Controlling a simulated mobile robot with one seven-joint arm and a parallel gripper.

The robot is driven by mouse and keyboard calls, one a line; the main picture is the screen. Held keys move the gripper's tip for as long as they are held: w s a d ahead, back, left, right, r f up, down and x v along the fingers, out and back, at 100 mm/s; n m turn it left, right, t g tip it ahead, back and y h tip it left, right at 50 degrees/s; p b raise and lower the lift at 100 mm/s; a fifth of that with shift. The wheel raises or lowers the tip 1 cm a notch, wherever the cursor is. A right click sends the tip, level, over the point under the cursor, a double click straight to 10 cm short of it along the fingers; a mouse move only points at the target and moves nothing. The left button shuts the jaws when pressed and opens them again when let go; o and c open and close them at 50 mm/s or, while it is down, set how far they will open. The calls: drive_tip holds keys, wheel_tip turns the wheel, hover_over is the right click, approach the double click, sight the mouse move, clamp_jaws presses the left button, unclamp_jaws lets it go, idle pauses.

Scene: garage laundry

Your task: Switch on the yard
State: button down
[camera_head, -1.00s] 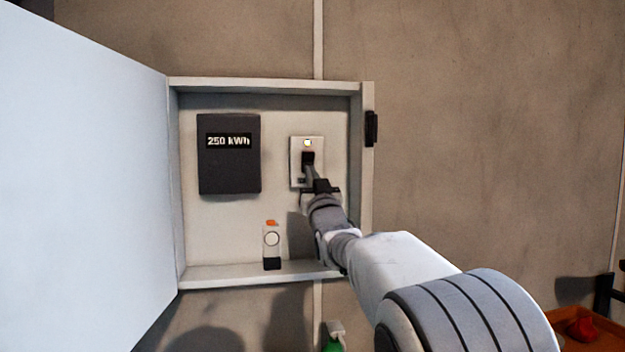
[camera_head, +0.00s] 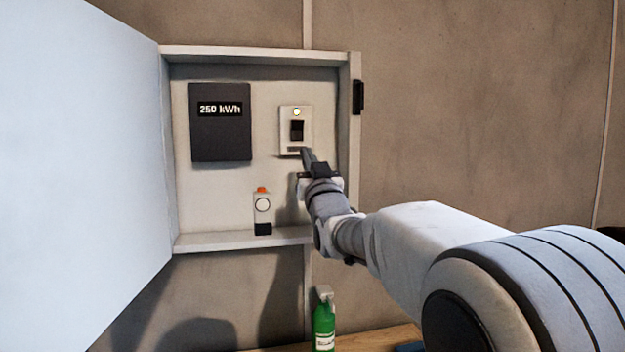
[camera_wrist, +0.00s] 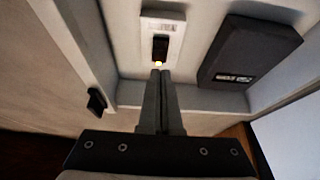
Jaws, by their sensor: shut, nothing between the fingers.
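A white switch plate (camera_head: 288,142) with a black rocker (camera_head: 297,131) is mounted on the back of an open wall cabinet. A small light above the rocker glows pale white-yellow. A label strip at the plate's lower end is too small to read. My gripper (camera_head: 305,153) is shut and empty, its fingertips just below and right of the rocker. In the wrist view the switch plate (camera_wrist: 175,27) and black rocker (camera_wrist: 160,46) lie just beyond the closed fingertips (camera_wrist: 160,73). The fingers look apart from the rocker.
A dark meter (camera_head: 220,122) reading 250 kWh hangs left of the switch. A small device (camera_head: 262,212) with an orange top stands on the cabinet floor (camera_head: 220,241). The cabinet door (camera_head: 80,170) stands open at left. A green bottle (camera_head: 324,322) is below.

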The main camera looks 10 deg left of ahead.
drive_tip(key=shift+w+f+b+v, duration=0.1)
drive_tip(key=shift+f+v, duration=0.05)
drive_tip(key=shift+v, duration=0.6)
drive_tip(key=shift+w+f+b+v, duration=0.1)
drive_tip(key=shift+f+v, duration=0.05)
drive_tip(key=shift+v, duration=0.65)
drive_tip(key=shift+f+b+v, duration=0.1)
drive_tip(key=shift+f+v, duration=0.05)
drive_tip(key=shift+v, duration=0.6)
